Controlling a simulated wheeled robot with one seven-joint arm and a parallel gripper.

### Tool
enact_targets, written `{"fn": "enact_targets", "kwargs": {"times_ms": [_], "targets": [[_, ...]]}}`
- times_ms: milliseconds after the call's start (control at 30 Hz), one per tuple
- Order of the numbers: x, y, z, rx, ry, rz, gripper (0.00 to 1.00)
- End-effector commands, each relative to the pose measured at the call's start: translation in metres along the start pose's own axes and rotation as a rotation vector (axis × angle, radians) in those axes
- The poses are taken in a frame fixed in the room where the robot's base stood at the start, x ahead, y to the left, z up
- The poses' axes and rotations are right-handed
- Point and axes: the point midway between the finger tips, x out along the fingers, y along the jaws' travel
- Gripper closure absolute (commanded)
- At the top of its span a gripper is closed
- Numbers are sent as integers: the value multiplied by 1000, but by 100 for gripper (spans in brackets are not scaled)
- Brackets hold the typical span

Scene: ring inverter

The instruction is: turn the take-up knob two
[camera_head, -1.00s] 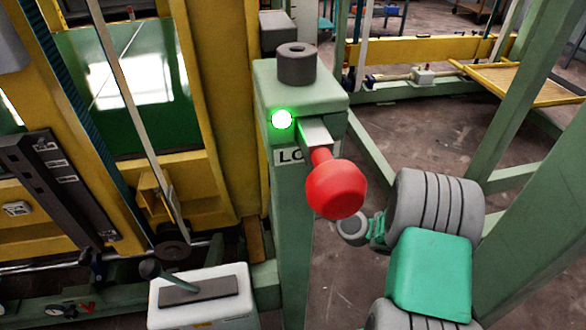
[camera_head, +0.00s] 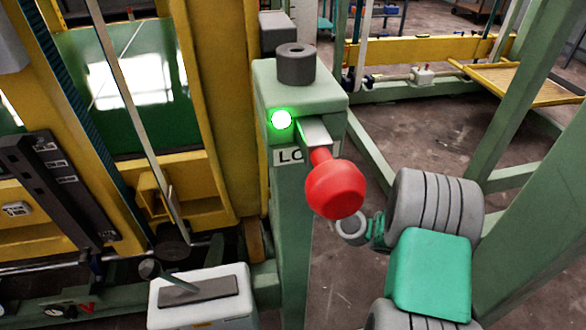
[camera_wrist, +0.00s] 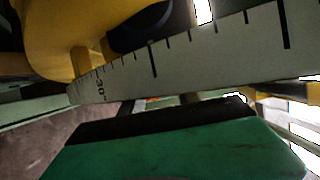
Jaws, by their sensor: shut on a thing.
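In the wrist view, a green block with a black front edge (camera_wrist: 165,130), which I take for my gripper, fills the bottom. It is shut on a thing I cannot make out. A dark rounded part (camera_wrist: 140,32) and a yellow part (camera_wrist: 60,35) show above. In the head view my gripper is hidden. I cannot identify take-up knob two for certain; a dark round part (camera_head: 172,241) sits low on the yellow frame, partly covered.
A green post (camera_head: 291,210) carries a lit green lamp (camera_head: 281,119), a dark cylinder on top (camera_head: 295,65) and a red ball handle (camera_head: 335,190). A white box with a lever (camera_head: 203,302) stands at lower left. Green beams (camera_head: 530,170) stand at right. Open floor shows between.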

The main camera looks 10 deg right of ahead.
Motion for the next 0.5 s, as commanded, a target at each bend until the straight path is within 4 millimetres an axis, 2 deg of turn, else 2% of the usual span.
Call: {"fn": "enact_targets", "kwargs": {"times_ms": [267, 500], "targets": [[0, -5, 0, 12, -1, 28, 100], [0, -13, 1, 57, -2, 138, 100]]}}
